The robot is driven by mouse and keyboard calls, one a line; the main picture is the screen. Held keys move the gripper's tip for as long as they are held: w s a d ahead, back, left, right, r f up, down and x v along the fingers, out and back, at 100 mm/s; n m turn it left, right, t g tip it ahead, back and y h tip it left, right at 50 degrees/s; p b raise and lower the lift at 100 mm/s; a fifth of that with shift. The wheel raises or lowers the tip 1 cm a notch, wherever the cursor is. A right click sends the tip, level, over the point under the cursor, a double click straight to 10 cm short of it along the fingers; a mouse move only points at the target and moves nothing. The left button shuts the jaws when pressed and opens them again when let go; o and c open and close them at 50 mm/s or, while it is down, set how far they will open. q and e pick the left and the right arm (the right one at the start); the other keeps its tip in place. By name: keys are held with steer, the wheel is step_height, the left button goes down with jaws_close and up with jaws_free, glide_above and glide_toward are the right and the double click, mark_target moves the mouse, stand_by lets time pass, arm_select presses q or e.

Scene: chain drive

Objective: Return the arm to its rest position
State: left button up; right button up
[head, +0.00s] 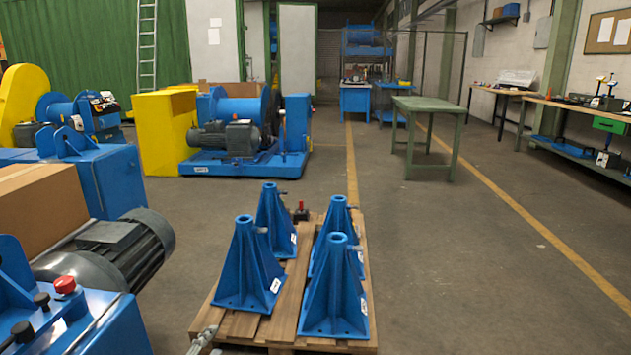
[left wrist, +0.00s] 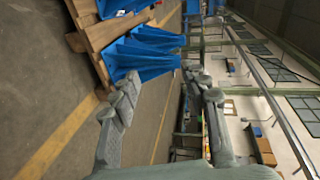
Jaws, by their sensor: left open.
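My left gripper (head: 203,340) shows only as a small grey part at the bottom edge of the head view, by the near left corner of the wooden pallet. In the left wrist view my left gripper (left wrist: 162,78) has its two grey fingers apart, with nothing held between them. A blue stand (left wrist: 140,57) shows beyond the fingers, and that view is turned on its side. I cannot tell how far the gripper is from the pallet. My right gripper is not in view.
The wooden pallet (head: 226,322) bears several blue stands (head: 335,295). A blue machine (head: 92,320) with a dark motor (head: 125,248) and a cardboard box (head: 40,205) stand at left. A green table (head: 425,105) stands farther back. The floor right of the pallet is clear.

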arm_select(q)
steer(key=s+a+f+n+g+y, duration=0.2)
steer(key=s+a+f+n+g, duration=0.15)
steer(key=s+f+n, duration=0.45)
steer(key=s+a+f+n+g+y, duration=0.2)
steer(key=s+f+n+g, duration=0.15)
steer(key=s+f, duration=0.75)
steer(key=s+d+f+n+g, duration=0.1)
steer(key=s+f+n+g, duration=0.1)
steer(key=s, duration=0.7)
steer(key=s+f+n+g, duration=0.3)
steer(key=s+f, duration=0.3)
steer(key=s, duration=0.3)
steer(key=shift+s+d+g, duration=0.15)
steer(key=shift+d+g, duration=0.2)
steer(key=shift+g, duration=0.05)
steer(key=shift+f+n, duration=0.1)
steer(key=shift+n, duration=0.15)
